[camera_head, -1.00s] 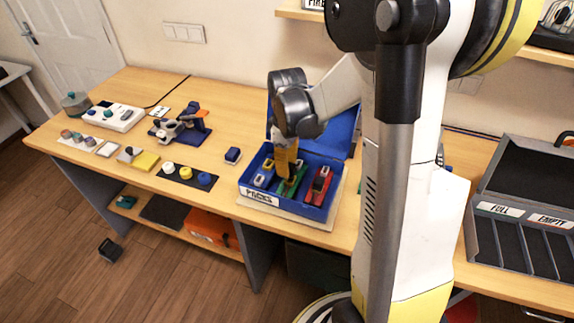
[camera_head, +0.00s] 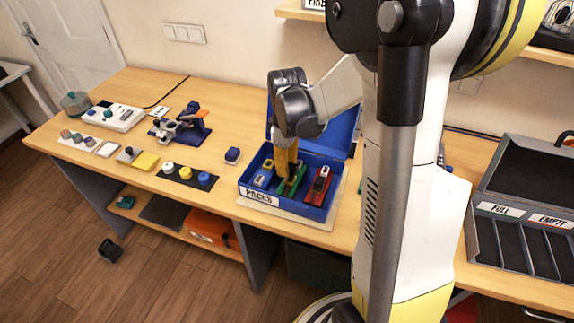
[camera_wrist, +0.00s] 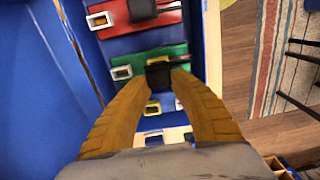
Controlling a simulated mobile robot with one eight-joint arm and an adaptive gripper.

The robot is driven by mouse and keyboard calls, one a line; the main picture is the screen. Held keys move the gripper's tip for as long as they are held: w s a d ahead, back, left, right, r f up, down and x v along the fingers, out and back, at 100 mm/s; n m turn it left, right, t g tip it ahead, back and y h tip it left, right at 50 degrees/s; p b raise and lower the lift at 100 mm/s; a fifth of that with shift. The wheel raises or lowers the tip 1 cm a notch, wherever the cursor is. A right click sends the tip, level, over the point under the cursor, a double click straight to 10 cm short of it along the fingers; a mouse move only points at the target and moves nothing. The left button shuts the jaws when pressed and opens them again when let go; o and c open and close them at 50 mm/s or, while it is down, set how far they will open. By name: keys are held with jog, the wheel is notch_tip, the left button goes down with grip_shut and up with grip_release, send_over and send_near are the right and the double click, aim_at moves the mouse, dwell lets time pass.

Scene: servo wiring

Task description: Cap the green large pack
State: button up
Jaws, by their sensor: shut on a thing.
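The green large pack (camera_head: 293,186) lies in the blue PACKS box (camera_head: 310,212), between the red pack (camera_head: 319,187) and smaller packs at the left. In the wrist view the green pack (camera_wrist: 176,51) shows a white-rimmed opening at its left end. My gripper (camera_head: 287,176) reaches down into the box. In the wrist view its yellow fingers (camera_wrist: 160,84) are shut on a black block (camera_wrist: 158,74) at the green pack. I cannot tell whether the block is seated on the pack or just touching it. The fingers hide part of the pack.
The box's blue lid (camera_head: 342,136) stands open behind. A small dark-blue block (camera_head: 232,155) sits left of the box. A dark mat (camera_head: 187,175) with white, yellow and blue round pieces lies farther left. A FULL/EMPTY tray (camera_head: 515,240) is at the right.

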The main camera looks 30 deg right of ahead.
jog(key=shift+f+b, duration=1.15)
jog(key=shift+f, duration=0.2)
jog(key=o, duration=1)
notch_tip(320, 180, up, 12)
jog(key=shift+r, duration=0.1)
